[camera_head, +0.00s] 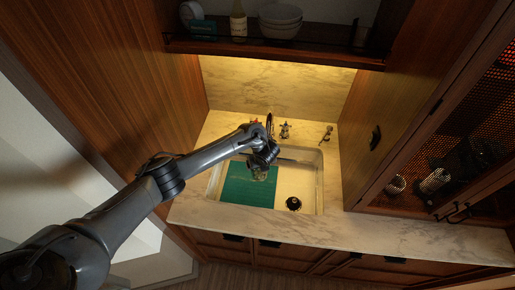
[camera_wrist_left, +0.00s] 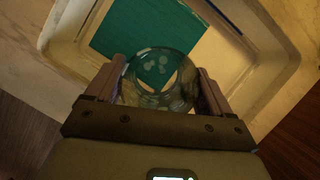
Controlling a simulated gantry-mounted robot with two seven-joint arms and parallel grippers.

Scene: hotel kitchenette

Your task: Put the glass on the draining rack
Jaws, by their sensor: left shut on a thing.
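My left gripper (camera_head: 262,166) is over the sink, its arm coming in from the left. In the left wrist view the gripper (camera_wrist_left: 160,90) is shut on a clear glass (camera_wrist_left: 160,72), with one finger on each side of it. The glass (camera_head: 259,175) hangs above the green draining rack (camera_head: 248,189), which lies flat in the left part of the sink. The rack (camera_wrist_left: 130,28) also shows behind the glass in the left wrist view. I cannot tell how high the glass is above the rack. My right gripper is not in view.
The white sink (camera_head: 310,200) has a black drain (camera_head: 293,203) right of the rack. A faucet (camera_head: 269,124) and handles stand behind it. The marble counter (camera_head: 370,228) is clear to the right. A shelf above holds stacked bowls (camera_head: 280,22) and a bottle (camera_head: 238,22). Wooden cabinets flank the sink.

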